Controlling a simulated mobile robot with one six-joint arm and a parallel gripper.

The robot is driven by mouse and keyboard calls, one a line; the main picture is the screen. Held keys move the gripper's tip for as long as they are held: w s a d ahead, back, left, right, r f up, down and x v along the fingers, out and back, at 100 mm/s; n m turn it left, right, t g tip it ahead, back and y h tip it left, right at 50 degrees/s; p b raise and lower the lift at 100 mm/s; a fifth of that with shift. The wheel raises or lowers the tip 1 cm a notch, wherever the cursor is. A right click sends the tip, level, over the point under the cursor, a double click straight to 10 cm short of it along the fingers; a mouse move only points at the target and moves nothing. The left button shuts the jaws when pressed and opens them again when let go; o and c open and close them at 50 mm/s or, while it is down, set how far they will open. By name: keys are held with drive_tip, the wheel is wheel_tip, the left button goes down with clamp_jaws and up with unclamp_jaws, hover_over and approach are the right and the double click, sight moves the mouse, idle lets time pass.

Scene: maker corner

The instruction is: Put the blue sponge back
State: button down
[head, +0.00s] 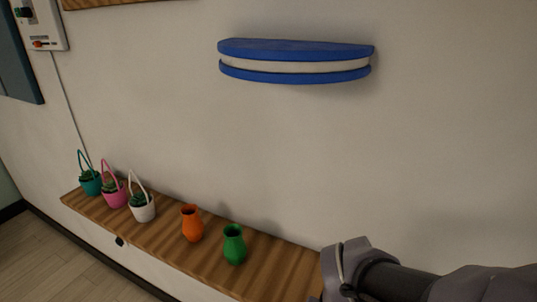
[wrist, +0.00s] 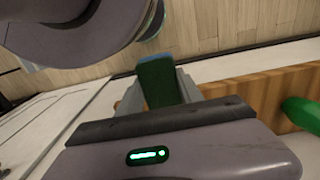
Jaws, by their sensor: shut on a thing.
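My gripper (wrist: 160,88) shows in the wrist view, its grey fingers shut on a block. The block is the blue sponge (wrist: 150,63), with a blue edge at its far end and a dark green face (wrist: 156,85) toward the camera. It is held over or beside the wooden shelf (wrist: 255,88); I cannot tell how far it is from the wood. In the head view my arm comes in at lower right, and the sponge and fingertips are not visible there.
The wooden shelf (head: 272,268) carries an orange vase (head: 191,224), a green vase (head: 234,246), and teal (head: 90,185), pink (head: 115,195) and white (head: 143,208) plant baskets. A blue-and-white half-round shelf (head: 295,62) is on the wall. The wooden shelf's right part looks bare.

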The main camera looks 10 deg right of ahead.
drive_tip(key=w+d, duration=0.3)
drive_tip(key=w, duration=0.1)
drive_tip(key=w+d+f+b, duration=0.1)
drive_tip(key=w+d, duration=0.2)
drive_tip(key=w, duration=0.1)
drive_tip(key=w+d+b, duration=0.1)
drive_tip(key=w+d, duration=0.2)
drive_tip(key=w, duration=0.1)
drive_tip(key=shift+w+d+f, duration=0.1)
drive_tip(key=shift+d+f, duration=0.2)
drive_tip(key=shift+d, duration=0.1)
drive_tip(key=shift+d+f+b, duration=0.1)
drive_tip(key=shift+f+b, duration=0.25)
drive_tip(key=shift+b, duration=0.15)
drive_tip(key=shift+f+b, duration=0.85)
drive_tip(key=shift+f, duration=0.7)
drive_tip(key=c, duration=0.8)
unclamp_jaws()
drive_tip(key=shift+w, duration=0.1)
drive_tip(key=shift+o, duration=0.2)
drive_tip(key=shift+r, duration=0.1)
